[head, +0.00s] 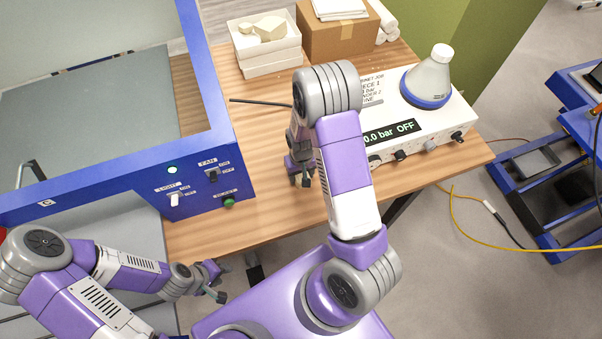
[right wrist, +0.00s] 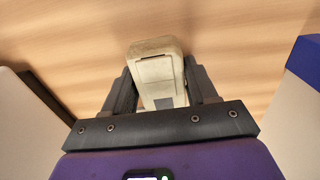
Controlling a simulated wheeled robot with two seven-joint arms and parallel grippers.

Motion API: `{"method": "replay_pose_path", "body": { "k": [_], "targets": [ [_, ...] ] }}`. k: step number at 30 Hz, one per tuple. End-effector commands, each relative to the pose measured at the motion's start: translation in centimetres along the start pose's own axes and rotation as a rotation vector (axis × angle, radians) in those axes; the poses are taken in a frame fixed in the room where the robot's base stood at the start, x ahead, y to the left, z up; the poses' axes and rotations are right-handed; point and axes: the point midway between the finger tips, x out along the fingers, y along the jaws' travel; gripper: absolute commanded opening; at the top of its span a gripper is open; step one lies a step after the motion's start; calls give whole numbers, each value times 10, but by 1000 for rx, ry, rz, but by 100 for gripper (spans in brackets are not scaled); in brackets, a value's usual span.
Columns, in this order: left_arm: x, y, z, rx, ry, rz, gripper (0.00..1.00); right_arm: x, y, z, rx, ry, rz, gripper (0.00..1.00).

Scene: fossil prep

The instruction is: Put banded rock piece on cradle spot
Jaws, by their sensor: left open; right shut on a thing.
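My right gripper (right wrist: 160,85) is shut on a pale cream block (right wrist: 157,72) with rounded corners, a thin seam near its top and a grey patch low down. I cannot tell whether this block is the banded rock piece; no clear bands show. In the head view my right gripper (head: 303,178) is over the wooden table, left of the control box, and my arm hides the block. My left gripper (head: 218,284) is open and empty, in front of the table's near edge. No cradle spot can be made out.
A blue-framed cabinet (head: 218,100) with switches stands left. A white box (head: 270,62) with pale pieces and a cardboard box (head: 340,38) are at the back. A control box (head: 440,118) bears a flask (head: 430,75).

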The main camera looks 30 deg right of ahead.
Motion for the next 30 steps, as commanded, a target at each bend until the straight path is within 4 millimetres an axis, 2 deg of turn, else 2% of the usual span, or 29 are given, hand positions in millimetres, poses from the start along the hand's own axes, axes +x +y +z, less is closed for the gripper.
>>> {"method": "replay_pose_path", "body": {
  "k": [9, 10, 14, 25, 30],
  "targets": [
    [4, -2, 0, 0, 0, 0, 43, 4, 0, 0, -1, 1, 0, 14],
    [3, -1, 0, 0, 0, 0, 43, 3, 0, 0, -1, 0, 0, 62],
    [3, -1, 0, 0, 0, 0, 43, 2, 0, 0, -1, 0, 0, 82],
    [0, 0, 0, 0, 0, 0, 43, -1, 0, 0, -1, 0, 0, 83],
    [-2, 1, 0, 0, 0, 0, 43, -26, -1, -1, -4, 5, -1, 83]
  ]
}}
